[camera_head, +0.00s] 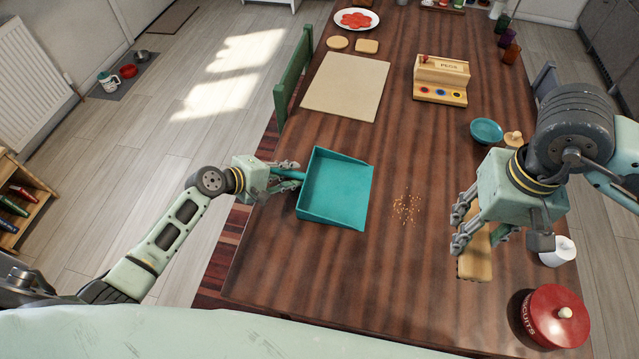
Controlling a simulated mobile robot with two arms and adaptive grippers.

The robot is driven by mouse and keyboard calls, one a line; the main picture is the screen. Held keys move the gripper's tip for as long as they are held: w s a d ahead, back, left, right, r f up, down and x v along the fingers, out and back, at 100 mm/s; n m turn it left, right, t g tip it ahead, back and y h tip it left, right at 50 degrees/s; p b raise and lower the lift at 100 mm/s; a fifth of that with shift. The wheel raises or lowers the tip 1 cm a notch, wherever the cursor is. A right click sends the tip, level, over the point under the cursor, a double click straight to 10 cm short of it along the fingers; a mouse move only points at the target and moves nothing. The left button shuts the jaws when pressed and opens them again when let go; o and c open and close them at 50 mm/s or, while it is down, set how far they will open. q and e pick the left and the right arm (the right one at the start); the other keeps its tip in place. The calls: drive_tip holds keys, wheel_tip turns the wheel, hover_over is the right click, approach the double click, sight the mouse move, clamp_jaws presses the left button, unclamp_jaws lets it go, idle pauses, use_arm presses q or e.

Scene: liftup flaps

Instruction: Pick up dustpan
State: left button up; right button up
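The teal dustpan (336,190) lies on the wooden table, its open tray facing up and its handle pointing left. My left gripper (288,175) is at the handle, with one finger on the far side and one on the near side. The fingers look spread, with the handle between them. My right gripper (482,228) is at the right, over a tan wooden piece (475,262), perhaps a brush. Its fingers hide part of this piece, and I cannot tell whether they grip it.
Crumbs (407,208) lie right of the dustpan. A beige mat (346,87), a wooden box (441,80) and a teal bowl (486,131) are farther back. A red biscuit tin (553,316) stands near right. A green chair (293,78) stands at the left edge.

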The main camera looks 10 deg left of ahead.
sight(309, 189)
use_arm(q)
clamp_jaws()
drive_tip(key=shift+r, duration=0.1)
drive_tip(key=shift+r, duration=0.55)
wheel_tip(309, 189, up, 3)
drive_tip(key=shift+f, duration=0.1)
use_arm(e)
drive_tip(key=shift+r, duration=0.15)
use_arm(q)
drive_tip(key=s+d+r, duration=0.1)
drive_tip(key=d+r, duration=0.2)
drive_tip(key=d, duration=0.2)
drive_tip(key=s+d+r+p, duration=0.1)
drive_tip(key=d+r, duration=0.3)
drive_tip(key=d, duration=0.2)
drive_tip(key=shift+s+d, duration=0.15)
drive_tip(key=shift+d, duration=0.1)
use_arm(e)
drive_tip(key=shift+r, duration=0.35)
